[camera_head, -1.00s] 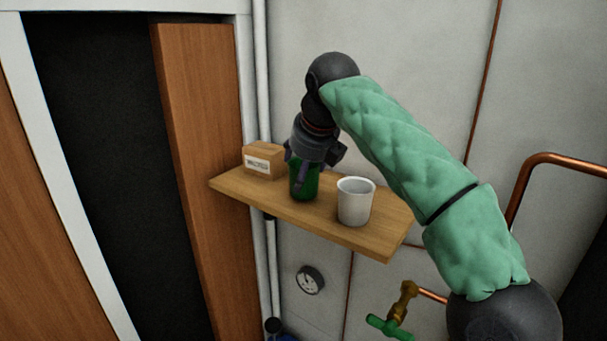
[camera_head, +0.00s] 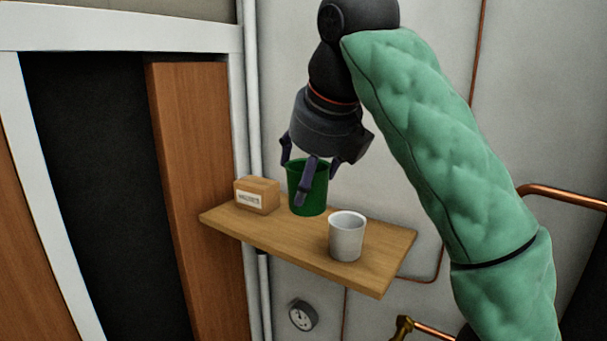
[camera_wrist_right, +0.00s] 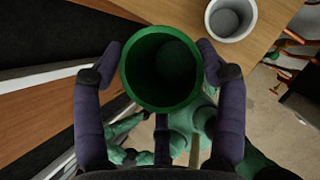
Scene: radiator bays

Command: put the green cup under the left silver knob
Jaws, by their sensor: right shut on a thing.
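The green cup (camera_head: 296,201) is upright in my right gripper (camera_head: 310,172), whose fingers close around it from above. In the head view the cup is over the left part of the wooden shelf, near its back; it looks lifted a little, but its base partly overlaps the board. The right wrist view shows the open, empty inside of the green cup (camera_wrist_right: 162,70) between the fingers (camera_wrist_right: 160,75). No silver knob shows in either view. My left gripper is not in view.
A white cup (camera_head: 346,238) stands on the wooden shelf (camera_head: 385,268), right of the green cup. A labelled cardboard box (camera_head: 257,195) stands at the shelf's left end. A gauge (camera_head: 302,316) is below, and a copper pipe (camera_head: 565,196) runs at right.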

